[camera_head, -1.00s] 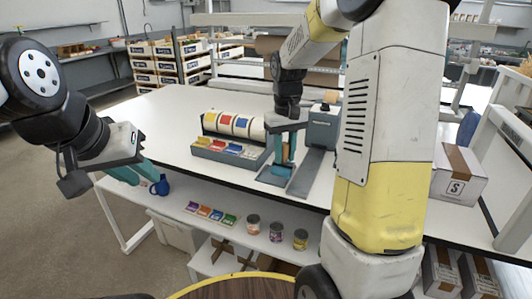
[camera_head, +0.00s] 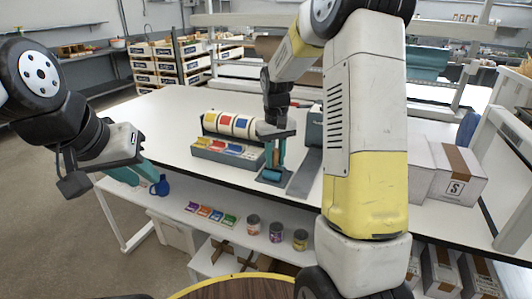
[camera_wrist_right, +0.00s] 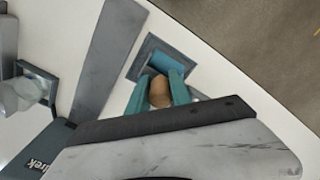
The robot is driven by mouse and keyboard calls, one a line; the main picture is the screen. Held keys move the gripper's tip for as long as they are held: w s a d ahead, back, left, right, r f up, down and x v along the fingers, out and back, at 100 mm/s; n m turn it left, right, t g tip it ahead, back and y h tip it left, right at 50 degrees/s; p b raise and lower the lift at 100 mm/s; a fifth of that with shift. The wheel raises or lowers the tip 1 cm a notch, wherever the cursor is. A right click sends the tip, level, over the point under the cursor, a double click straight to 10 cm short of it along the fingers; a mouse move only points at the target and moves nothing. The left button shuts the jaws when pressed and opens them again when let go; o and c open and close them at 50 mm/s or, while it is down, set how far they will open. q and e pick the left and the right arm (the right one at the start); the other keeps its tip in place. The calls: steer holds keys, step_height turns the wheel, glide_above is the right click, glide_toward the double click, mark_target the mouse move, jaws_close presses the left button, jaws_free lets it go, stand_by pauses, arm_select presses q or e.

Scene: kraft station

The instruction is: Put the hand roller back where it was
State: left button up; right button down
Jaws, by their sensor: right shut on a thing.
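The hand roller shows in the right wrist view as a brown wooden handle (camera_wrist_right: 160,92) and a blue roller (camera_wrist_right: 172,62). The blue roller is over a small grey tray (camera_wrist_right: 142,56); I cannot tell whether it touches the tray. My right gripper (camera_wrist_right: 161,95) is shut on the handle, one teal finger on each side. In the head view my right gripper (camera_head: 275,155) points down above the tray (camera_head: 270,183) near the table's front edge, and its fingers hide most of the roller. My left gripper (camera_head: 140,172) is empty and open, off the table's left front edge.
A label dispenser (camera_head: 228,135) with coloured rolls stands left of the tray. A long grey strip (camera_head: 305,172) lies close on its right, leading to a grey machine (camera_head: 314,125). Cans and coloured packs (camera_head: 210,213) are on the shelf below. The table's left part is clear.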

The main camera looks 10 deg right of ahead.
steer(key=c, duration=1.1)
jaws_free()
steer(key=shift+c, duration=0.2)
step_height(320, 180, up, 12)
steer(key=shift+r, duration=0.15)
steer(key=s+a+r+t+y, duration=0.1)
steer(key=s+t, duration=0.2)
steer(key=s, duration=0.9)
steer(key=s+a+r+m+t+y, duration=0.1)
steer(key=s+t, duration=0.2)
steer(key=s, duration=0.9)
steer(key=shift+r+m, duration=0.3)
steer(key=shift+r, duration=0.05)
steer(key=shift+a, duration=0.1)
